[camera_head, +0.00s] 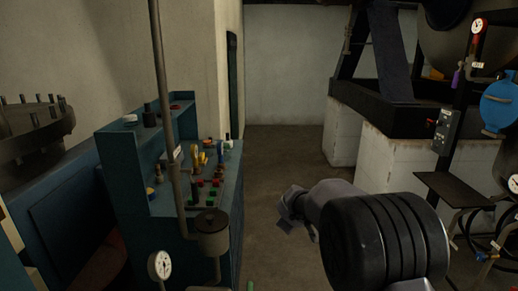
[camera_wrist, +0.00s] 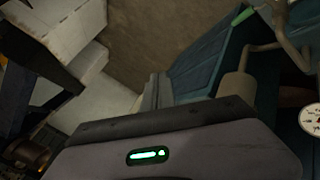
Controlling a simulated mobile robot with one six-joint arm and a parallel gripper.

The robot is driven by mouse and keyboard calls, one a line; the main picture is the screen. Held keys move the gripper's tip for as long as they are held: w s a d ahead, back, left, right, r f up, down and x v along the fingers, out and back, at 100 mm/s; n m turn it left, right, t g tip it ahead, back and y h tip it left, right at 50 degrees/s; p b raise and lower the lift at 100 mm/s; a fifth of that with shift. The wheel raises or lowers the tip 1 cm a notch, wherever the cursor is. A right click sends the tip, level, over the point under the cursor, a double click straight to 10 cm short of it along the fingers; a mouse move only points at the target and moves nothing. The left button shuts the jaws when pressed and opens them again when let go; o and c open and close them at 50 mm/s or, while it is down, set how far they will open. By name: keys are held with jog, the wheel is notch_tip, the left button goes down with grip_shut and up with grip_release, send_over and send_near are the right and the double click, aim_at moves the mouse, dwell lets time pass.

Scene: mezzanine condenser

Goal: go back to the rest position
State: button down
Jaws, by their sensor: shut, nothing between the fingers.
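My gripper (camera_head: 288,208) is at the end of my arm in the middle of the head view, over the floor of the aisle. It points left toward the blue control desk (camera_head: 160,204), with a gap between them in the picture. It is shut and holds nothing. In the wrist view my gripper (camera_wrist: 165,125) fills the bottom as a grey body with a dark front edge and a green light. The control desk also shows in the wrist view (camera_wrist: 205,68), tilted.
A grey pipe with a cylindrical fitting (camera_head: 211,232) stands before the desk, beside a pressure gauge (camera_head: 160,265). White plinths (camera_head: 385,165) carry a black frame at right. A small dark shelf (camera_head: 452,190) juts out there. The aisle floor (camera_head: 272,150) between is clear.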

jog(key=s+d+r+m+g, duration=0.1)
jog(key=s+d+r+m, duration=0.15)
jog(key=s+r, duration=0.4)
jog(key=s+d+r+m, duration=0.2)
jog(key=s+r+m, duration=0.2)
jog(key=s, duration=0.5)
jog(key=s+a+m+g+y, duration=0.1)
jog(key=s+a+m, duration=0.1)
jog(key=s, duration=1.2)
jog(key=s+a+f+m+g+y, duration=0.1)
jog(key=s+m, duration=0.4)
jog(key=s, duration=1)
jog(key=shift+a+f+y, duration=0.25)
jog(key=shift+a+y, duration=0.35)
jog(key=shift+a, duration=0.5)
jog(key=shift+s, duration=0.15)
